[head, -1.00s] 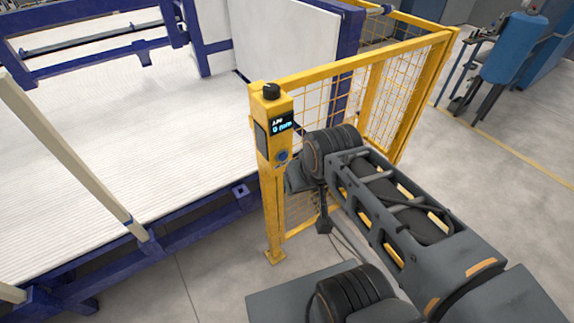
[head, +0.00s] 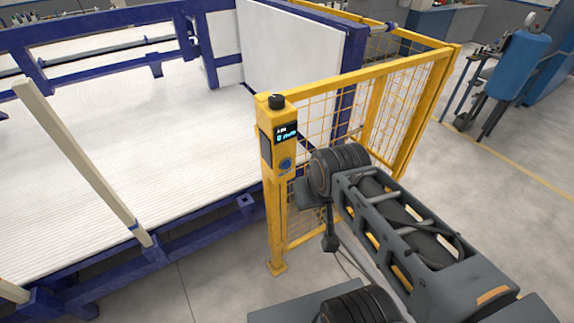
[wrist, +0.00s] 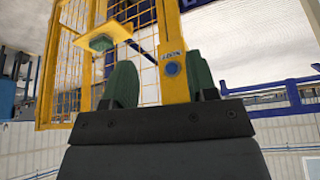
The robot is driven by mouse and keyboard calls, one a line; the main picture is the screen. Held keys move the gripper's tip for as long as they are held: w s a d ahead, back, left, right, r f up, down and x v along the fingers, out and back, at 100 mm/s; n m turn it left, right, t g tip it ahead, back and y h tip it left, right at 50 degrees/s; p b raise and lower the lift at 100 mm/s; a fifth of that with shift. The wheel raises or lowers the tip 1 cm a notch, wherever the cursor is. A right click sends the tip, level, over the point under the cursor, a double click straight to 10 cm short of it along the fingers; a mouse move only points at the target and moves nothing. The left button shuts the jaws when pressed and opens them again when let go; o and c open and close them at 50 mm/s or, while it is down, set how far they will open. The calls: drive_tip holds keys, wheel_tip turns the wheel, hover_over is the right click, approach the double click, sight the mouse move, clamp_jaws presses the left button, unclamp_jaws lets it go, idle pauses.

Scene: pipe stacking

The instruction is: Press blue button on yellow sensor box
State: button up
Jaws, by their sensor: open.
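The yellow sensor box (head: 266,128) tops a yellow post at the fence corner, with a lit display and a black cap. Its round blue button (head: 285,165) sits below the display. In the wrist view, which appears upside down, the blue button (wrist: 172,69) shows between the green fingers of my gripper (wrist: 161,75), closer to the right finger. The fingers are apart with nothing between them. No contact with the button shows. In the head view my arm's wrist end is just right of the box, and the fingers are not clearly visible.
A yellow mesh fence (head: 405,110) runs back from the post, close to my arm. A blue-framed machine with a white ridged bed (head: 130,150) fills the left. A pale bar (head: 85,165) leans at left. Open grey floor (head: 500,200) lies to the right.

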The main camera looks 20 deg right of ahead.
clamp_jaws()
idle(1.4)
